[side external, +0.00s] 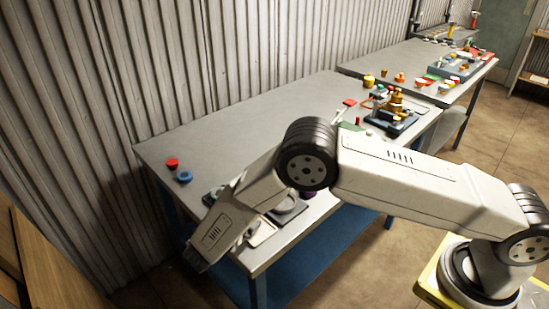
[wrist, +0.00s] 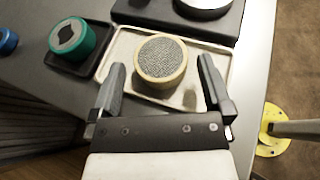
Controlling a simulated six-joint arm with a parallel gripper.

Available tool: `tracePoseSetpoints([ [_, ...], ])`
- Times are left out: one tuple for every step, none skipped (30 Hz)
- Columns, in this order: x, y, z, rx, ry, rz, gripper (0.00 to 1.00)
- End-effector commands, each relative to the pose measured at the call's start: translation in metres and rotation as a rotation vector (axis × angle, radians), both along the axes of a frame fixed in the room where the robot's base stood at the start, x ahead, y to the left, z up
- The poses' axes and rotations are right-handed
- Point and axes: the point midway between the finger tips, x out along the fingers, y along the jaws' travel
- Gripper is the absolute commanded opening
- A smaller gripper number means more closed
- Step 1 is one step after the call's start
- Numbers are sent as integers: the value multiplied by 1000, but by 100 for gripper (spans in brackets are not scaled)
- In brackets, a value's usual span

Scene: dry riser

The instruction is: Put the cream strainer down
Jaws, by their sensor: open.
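The cream strainer (wrist: 161,60), a short round piece with a grey mesh top, rests upright on a pale tray (wrist: 190,99) in the wrist view. My gripper (wrist: 160,77) is open, with one finger on each side of the strainer and a visible gap to both. In the side external view my arm hides the strainer and the gripper's fingertips; part of the pale tray (side external: 262,232) shows beside my arm.
A teal round piece (wrist: 72,40) sits on a dark tray left of the pale tray. A blue piece (wrist: 7,40) lies farther left. A dark tray with a metal disc (wrist: 203,5) is behind. The table's edge is close on the right. Red (side external: 172,162) and blue caps stand at the table's left.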

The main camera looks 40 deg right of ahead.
Motion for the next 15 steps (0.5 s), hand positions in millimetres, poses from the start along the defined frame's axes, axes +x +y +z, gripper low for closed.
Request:
tracePoseSetpoints([
  [-2, 8, 3, 1, -1, 4, 100],
  [-4, 11, 5, 2, 0, 3, 100],
  [-6, 17, 7, 1, -1, 4, 100],
  [-8, 21, 9, 1, -1, 4, 100],
  [-10, 25, 11, 1, -1, 3, 100],
  [-12, 31, 14, 2, 0, 3, 100],
  [-14, 35, 16, 1, 0, 4, 100],
  [-16, 40, 18, 1, -1, 3, 100],
  [-18, 45, 20, 1, 0, 2, 100],
  [-20, 50, 22, 1, -1, 3, 100],
  [-21, 54, 24, 1, -1, 4, 100],
  [-24, 58, 26, 1, 0, 2, 100],
  [-25, 62, 28, 1, 1, 1, 100],
  [-27, 65, 29, 1, 1, 2, 100],
  [-28, 69, 31, 1, 1, 2, 100],
])
